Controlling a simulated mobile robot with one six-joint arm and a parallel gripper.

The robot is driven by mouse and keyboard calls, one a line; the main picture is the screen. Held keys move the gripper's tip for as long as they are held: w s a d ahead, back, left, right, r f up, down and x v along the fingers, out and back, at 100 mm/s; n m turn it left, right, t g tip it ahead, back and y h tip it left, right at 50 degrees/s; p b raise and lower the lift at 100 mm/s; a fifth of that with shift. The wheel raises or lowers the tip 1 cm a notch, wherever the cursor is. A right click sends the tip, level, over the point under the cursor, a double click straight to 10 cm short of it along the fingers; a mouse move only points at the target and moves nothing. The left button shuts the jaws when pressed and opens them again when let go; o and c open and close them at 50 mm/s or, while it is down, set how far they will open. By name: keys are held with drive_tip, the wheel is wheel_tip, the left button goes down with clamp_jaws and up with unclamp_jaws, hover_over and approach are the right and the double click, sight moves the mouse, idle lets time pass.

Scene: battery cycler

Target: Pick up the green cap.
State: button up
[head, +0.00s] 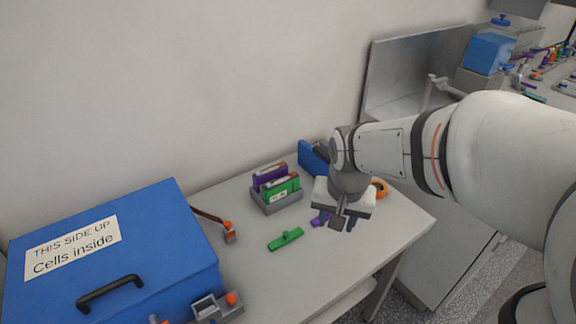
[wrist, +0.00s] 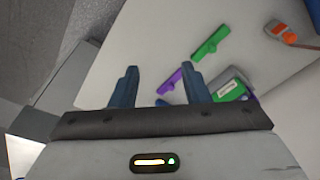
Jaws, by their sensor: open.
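The green cap (head: 285,239) is a flat green bar with a small raised knob, lying on the light table in front of the grey tray. In the wrist view the green cap (wrist: 210,43) lies beyond and to the right of my fingers. My gripper (head: 342,222) is over the table to the right of the cap, apart from it. In the wrist view my gripper (wrist: 160,72) has its two blue fingers spread with nothing held between them.
A purple cap (head: 320,218) lies close by my gripper. A grey tray (head: 283,204) holds purple and green cells. A blue case (head: 165,240) stands at left, with an orange-tipped tool (head: 229,234) beside it. An orange roll (head: 379,188) is behind my gripper. The table front is clear.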

drive_tip(key=w+a+f+m+p, duration=0.2)
drive_tip(key=w+a+f+m, duration=0.1)
drive_tip(key=w+a, duration=0.3)
drive_tip(key=m+g+p, duration=0.2)
drive_tip(key=p, duration=0.1)
hover_over(286, 232)
wheel_tip(286, 232, down, 6)
drive_tip(key=shift+d+f, duration=0.1)
drive_tip(key=shift+f, duration=0.1)
drive_tip(key=shift+w+f, duration=0.1)
drive_tip(key=shift+f, duration=0.25)
drive_tip(key=shift+f+p, duration=0.65)
drive_tip(key=shift+f, duration=3.1)
clamp_jaws()
